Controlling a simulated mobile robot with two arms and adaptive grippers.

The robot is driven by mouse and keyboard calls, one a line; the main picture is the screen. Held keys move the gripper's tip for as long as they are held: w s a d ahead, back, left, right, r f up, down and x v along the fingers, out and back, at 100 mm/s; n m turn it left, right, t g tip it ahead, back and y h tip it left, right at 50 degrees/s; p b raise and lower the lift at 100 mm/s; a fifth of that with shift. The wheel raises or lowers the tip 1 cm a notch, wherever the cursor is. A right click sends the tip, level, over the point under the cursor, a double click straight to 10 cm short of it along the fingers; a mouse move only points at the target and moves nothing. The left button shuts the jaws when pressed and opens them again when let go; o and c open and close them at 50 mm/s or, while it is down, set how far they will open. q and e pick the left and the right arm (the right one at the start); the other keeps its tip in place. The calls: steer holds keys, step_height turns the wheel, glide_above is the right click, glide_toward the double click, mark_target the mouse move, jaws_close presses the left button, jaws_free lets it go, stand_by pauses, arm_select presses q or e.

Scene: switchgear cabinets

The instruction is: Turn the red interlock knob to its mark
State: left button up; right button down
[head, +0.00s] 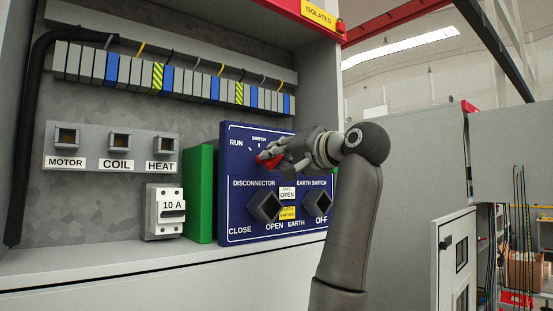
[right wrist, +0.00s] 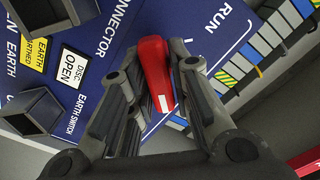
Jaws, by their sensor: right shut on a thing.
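A white mark shows on the knob's near end. The mark on the panel that it points to is hidden by the gripper. My left gripper is not in view.
Below the knob are two square dark handles, the disconnector (head: 266,206) and the earth switch (head: 316,201). A green block (head: 201,193) and a 10 A breaker (head: 166,212) stand left of the panel. A terminal row (head: 180,80) runs above.

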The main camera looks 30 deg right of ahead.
steer(key=shift+r, duration=0.1)
steer(key=c, duration=1.4)
jaws_free()
steer(key=shift+d, duration=0.1)
steer(key=shift+c, duration=0.2)
steer(key=shift+o, duration=0.3)
steer(key=shift+s, duration=0.1)
steer(key=s+d, duration=0.1)
steer(key=s, duration=1.1)
